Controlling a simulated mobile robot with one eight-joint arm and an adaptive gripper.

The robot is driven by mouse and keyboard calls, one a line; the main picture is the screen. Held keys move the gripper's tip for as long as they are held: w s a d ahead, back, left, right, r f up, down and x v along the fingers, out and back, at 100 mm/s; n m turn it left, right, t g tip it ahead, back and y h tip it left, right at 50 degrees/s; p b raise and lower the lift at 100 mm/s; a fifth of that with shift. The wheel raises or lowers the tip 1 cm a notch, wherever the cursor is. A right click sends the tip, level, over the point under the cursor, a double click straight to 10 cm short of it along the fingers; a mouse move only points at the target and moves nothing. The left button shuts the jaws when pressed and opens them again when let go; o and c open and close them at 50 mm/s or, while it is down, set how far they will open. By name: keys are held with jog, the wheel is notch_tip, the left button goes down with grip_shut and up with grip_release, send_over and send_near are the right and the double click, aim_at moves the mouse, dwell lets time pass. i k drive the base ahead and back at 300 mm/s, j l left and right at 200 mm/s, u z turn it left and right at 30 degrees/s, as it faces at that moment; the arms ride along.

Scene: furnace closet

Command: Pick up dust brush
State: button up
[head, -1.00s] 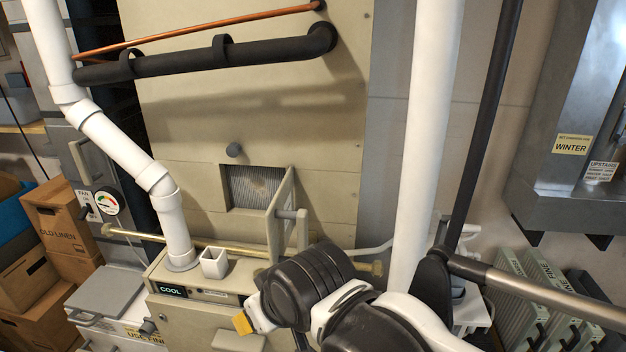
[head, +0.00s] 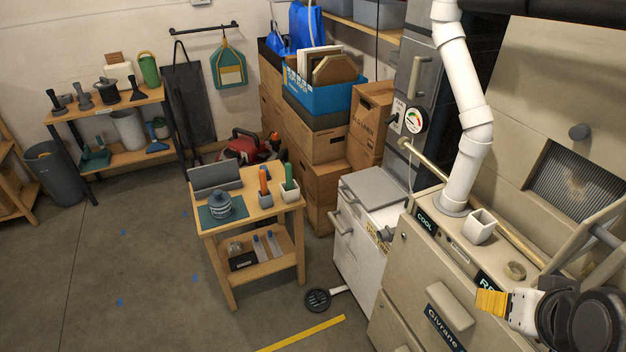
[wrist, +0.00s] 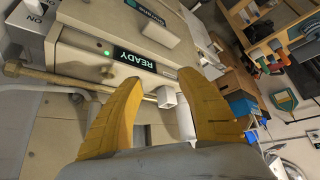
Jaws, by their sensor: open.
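I cannot tell for sure which thing is the dust brush. A small blue brush-like tool (head: 157,146) lies on the lower shelf of the back-left bench, and several dark upright tools (head: 82,96) stand on its top. My gripper (head: 491,301) is at the lower right in the head view, by the beige furnace and far from that bench. In the wrist view its yellow fingers (wrist: 160,83) are apart with nothing between them. The furnace's READY panel lies beyond them.
The beige furnace (head: 408,262) with a white pipe (head: 463,165) stands close on the right. A small wooden table (head: 222,246) holds cups with coloured handles. Cardboard boxes (head: 322,185) are stacked behind it. A teal dustpan-like thing (head: 229,68) hangs on the wall. Grey floor is open at left.

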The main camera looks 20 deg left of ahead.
aim_at(288, 166)
jog(key=i+j+u, duration=0.45)
jog(key=j, duration=0.35)
jog(key=i+j+u, duration=0.4)
jog(key=i+j, duration=0.2)
jog(key=i+j+u, duration=0.45)
jog(key=i, duration=0.2)
